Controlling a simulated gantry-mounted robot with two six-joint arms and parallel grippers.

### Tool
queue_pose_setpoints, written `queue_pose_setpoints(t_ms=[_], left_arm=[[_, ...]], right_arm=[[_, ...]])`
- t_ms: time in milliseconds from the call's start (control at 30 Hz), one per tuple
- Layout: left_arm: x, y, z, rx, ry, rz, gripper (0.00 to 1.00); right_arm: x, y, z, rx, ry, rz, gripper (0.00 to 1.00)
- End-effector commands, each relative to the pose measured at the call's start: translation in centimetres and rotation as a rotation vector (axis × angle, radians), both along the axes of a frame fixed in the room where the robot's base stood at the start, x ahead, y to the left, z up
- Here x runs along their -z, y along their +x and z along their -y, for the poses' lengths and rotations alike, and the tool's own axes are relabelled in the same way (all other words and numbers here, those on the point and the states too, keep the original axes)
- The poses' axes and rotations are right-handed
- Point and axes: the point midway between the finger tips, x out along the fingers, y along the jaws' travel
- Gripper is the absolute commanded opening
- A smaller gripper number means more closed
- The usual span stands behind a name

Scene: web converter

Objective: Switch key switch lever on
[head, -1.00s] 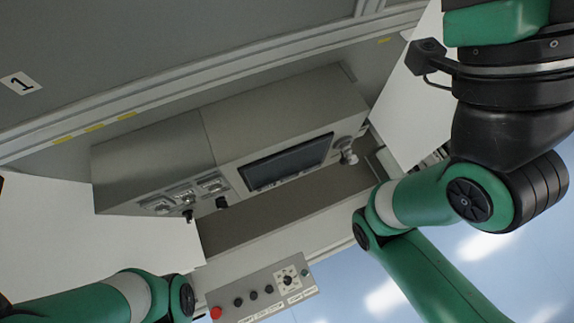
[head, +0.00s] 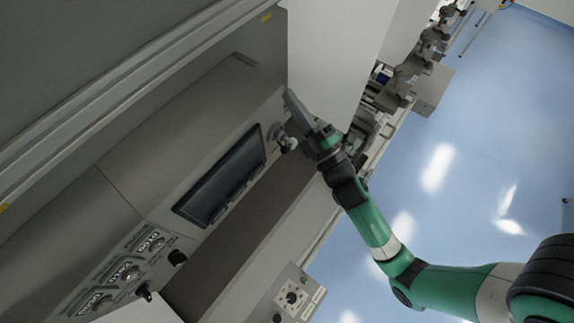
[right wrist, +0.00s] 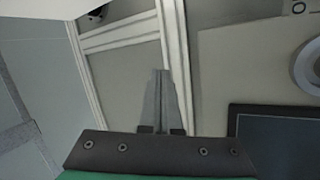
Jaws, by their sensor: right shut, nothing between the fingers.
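A grey round switch with a protruding lever-like part (head: 284,140) is on the sloped console face, just right of the dark screen. It is small here, so its lever position cannot be told. A light ring partly cut off at the right edge of the right wrist view (right wrist: 309,66) appears to be its base. My right gripper (head: 291,97) is shut and empty, its fingertips close above the switch in the head view, with no clear contact. Its closed fingers point away from the camera in the right wrist view (right wrist: 163,76). My left gripper is out of view.
The dark screen (head: 220,182) sits left of the switch, with labelled gauges (head: 122,272) and black knobs (head: 177,257) farther left. A control box with a white dial plate (head: 291,298) is below. A white panel (head: 335,60) stands right behind my right gripper.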

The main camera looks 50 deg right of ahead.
Motion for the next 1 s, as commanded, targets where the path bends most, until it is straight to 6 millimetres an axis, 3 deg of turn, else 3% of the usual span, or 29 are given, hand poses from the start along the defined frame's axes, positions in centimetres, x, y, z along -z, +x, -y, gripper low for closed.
queue_pose_setpoints(t_ms=[33,100,200,300,400,733,867,1000], left_arm=[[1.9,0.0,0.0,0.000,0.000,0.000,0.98],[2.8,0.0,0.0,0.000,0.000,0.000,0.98],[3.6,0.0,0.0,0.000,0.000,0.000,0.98],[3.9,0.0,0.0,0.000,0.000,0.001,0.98],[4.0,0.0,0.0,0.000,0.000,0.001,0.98],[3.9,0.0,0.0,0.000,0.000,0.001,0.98],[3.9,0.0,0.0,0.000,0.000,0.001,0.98],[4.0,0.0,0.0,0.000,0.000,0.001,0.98]], right_arm=[[7.3,-1.9,-0.4,0.018,-0.107,-0.116,0.00],[13.9,-4.6,-1.7,0.008,-0.249,-0.239,0.00],[20.4,-8.0,-4.0,-0.039,-0.385,-0.363,0.00],[24.0,-10.4,-5.8,-0.082,-0.460,-0.430,0.00],[25.2,-11.4,-6.6,-0.104,-0.487,-0.455,0.00],[25.2,-11.3,-6.7,-0.107,-0.490,-0.454,0.00],[25.1,-10.3,-6.7,-0.109,-0.492,-0.451,0.00],[25.0,-7.9,-6.6,-0.109,-0.492,-0.448,0.00]])
